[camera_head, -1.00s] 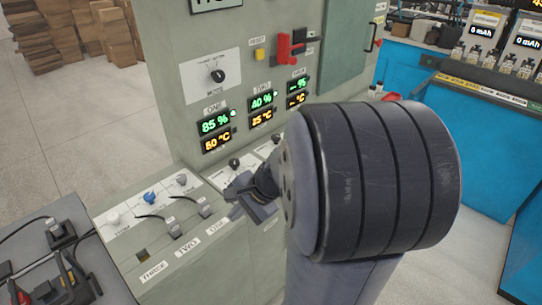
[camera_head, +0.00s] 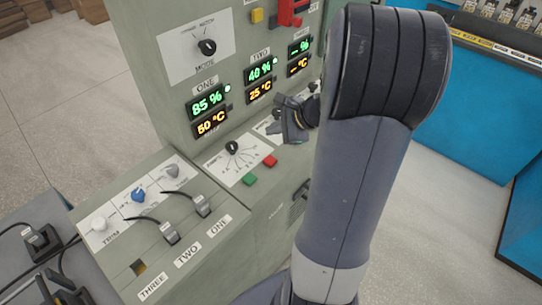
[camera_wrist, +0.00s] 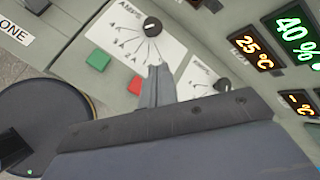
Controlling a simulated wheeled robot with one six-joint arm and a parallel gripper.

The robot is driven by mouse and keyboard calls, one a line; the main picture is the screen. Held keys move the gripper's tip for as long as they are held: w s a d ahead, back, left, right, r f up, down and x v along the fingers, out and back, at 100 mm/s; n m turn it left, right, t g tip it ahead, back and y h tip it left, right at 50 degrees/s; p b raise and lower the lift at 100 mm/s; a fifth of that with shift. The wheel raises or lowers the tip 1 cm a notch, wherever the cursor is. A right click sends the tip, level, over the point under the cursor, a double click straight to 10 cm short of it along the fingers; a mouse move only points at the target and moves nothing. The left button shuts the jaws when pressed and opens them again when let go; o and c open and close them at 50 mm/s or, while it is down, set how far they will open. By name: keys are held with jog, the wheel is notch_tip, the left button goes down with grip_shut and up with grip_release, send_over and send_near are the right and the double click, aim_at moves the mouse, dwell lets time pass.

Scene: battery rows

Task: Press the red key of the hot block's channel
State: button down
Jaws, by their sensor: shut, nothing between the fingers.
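The channel ONE display (camera_head: 209,114) reads 85 % and 50 °C. The channel TWO display (camera_head: 260,81) reads 40 % and 25 °C; the third display (camera_head: 299,56) shows dashes. Below ONE is a plate with a black dial (camera_head: 232,147), with a red key (camera_head: 270,161) and a green key (camera_head: 249,179) at its front edge. In the wrist view the red key (camera_wrist: 137,85) is just left of my shut, empty gripper (camera_wrist: 158,70), apart from it as far as I can tell. In the head view my gripper (camera_head: 288,125) hangs over the neighbouring plate, partly hiding it.
Trim knobs (camera_head: 138,195) and cable plugs (camera_head: 170,232) stand on the left panel. A handle (camera_head: 301,190) sits on the front.

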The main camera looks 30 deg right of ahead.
aim_at(273, 161)
notch_tip(273, 161, down, 9)
jog(key=b, duration=0.7)
dwell(2.0)
jog(key=shift+f+b, duration=0.35)
jog(key=shift+b, duration=0.25)
jog(key=shift+f+b, duration=0.4)
jog(key=shift+b, duration=0.05)
dwell(0.6)
jog(key=shift+r+p, duration=0.7)
jog(key=shift+r, duration=0.15)
jog(key=shift+r+p, duration=2.05)
jog(key=shift+r, duration=0.45)
